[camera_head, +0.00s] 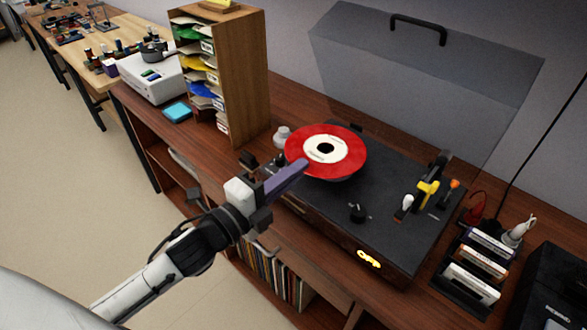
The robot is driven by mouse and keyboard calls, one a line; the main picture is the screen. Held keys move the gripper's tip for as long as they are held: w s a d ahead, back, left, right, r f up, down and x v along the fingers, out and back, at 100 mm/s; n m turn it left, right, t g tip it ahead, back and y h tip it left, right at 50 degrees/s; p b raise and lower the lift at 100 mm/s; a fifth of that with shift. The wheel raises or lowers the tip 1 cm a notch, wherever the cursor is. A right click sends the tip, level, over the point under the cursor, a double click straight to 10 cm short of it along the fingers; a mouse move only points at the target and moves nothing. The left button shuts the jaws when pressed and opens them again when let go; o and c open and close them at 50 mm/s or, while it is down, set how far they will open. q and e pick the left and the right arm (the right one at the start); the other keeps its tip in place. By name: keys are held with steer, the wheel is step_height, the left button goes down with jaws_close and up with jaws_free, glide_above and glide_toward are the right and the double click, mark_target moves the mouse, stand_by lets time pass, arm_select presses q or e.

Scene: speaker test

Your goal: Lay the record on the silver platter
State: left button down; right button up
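The red record (298,165) has a white label and a dark centre hole. It sits flat over the platter area of the black turntable (310,205), at its left end. The silver platter is hidden under the record; only a dark edge shows below it, and I cannot tell whether the record touches it all round. My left gripper (278,162) is beside the record's lower left edge. Its fingers look apart, with a long purplish one towards the record and a dark one further left, and nothing shows between them. My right gripper is not in view.
The turntable's tonearm (428,185) stands right of the record, below a clear raised lid (430,75). A wooden sorter (240,75) stands behind on the left. A cartridge rack (470,270) and a black device (550,290) stand on the right.

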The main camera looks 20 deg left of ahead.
arm_select(q)
steer(key=shift+w+d+f+b, duration=0.2)
steer(key=shift+w+d+b, duration=0.05)
steer(key=shift+w, duration=0.45)
steer(key=shift+w+d+f+b, duration=0.2)
steer(key=shift+w+b, duration=0.1)
steer(key=shift+w, duration=0.35)
steer(key=shift+w+d+f+b, duration=0.2)
steer(key=shift+w+d+b, duration=0.05)
steer(key=shift+w, duration=0.45)
steer(key=shift+f+b, duration=1.3)
steer(key=shift+f, duration=0.2)
steer(key=shift+f, duration=0.1)
steer(key=c, duration=2)
jaws_free()
steer(key=shift+c, duration=0.6)
